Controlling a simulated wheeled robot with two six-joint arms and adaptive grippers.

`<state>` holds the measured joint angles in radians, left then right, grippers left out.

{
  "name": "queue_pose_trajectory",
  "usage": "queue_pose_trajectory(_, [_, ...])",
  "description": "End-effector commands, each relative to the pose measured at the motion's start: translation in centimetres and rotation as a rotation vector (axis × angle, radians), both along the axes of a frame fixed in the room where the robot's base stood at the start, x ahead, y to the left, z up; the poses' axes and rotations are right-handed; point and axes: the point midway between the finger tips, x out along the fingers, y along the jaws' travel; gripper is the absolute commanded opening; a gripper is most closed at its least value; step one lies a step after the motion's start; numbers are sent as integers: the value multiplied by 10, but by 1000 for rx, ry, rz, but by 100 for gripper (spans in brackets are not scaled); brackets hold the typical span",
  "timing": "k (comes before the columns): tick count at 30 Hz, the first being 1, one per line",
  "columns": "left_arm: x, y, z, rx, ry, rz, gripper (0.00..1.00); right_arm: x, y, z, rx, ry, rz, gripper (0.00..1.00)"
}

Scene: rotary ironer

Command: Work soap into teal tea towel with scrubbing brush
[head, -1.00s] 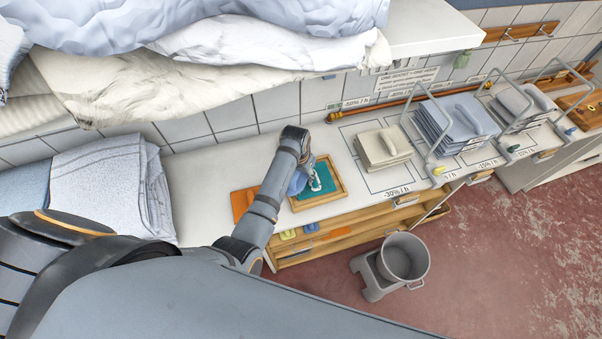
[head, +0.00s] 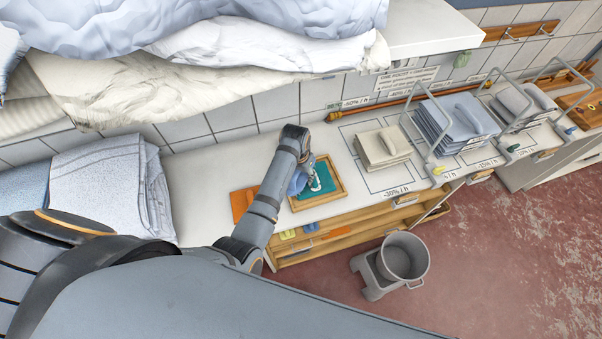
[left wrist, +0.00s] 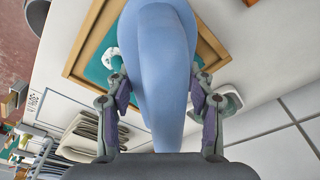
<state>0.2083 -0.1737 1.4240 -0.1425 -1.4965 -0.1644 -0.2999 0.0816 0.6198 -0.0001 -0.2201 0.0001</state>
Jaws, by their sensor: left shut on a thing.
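The teal tea towel (head: 327,176) lies flat in a shallow wood-framed tray (head: 341,195) on the white counter; it also shows in the left wrist view (left wrist: 97,72). A white patch, looking like soap or lather (head: 314,181), lies on the towel beside the brush; it also shows in the left wrist view (left wrist: 110,57). My left gripper (left wrist: 160,92) is shut on the blue scrubbing brush (left wrist: 161,50), one finger on each side. The brush (head: 297,183) is over the towel, partly hidden by my arm. Its bristles and their contact are hidden. My right gripper is not in view.
An orange cloth (head: 240,205) lies left of the tray. Beige folded cloths (head: 382,148) and blue-grey stacks (head: 455,121) stand to the right. A grey bucket (head: 404,257) stands on the floor. White bedding (head: 190,80) overhangs behind. Some counter is bare.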

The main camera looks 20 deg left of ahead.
Motion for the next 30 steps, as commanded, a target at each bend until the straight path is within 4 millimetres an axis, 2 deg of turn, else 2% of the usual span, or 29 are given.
queue_pose_trajectory(18, [4, 0, 61, -2, -13, 1, 14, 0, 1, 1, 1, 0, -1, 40])
queue_pose_trajectory(30, [3, 0, 66, -4, -14, 7, 14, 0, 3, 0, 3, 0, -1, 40])
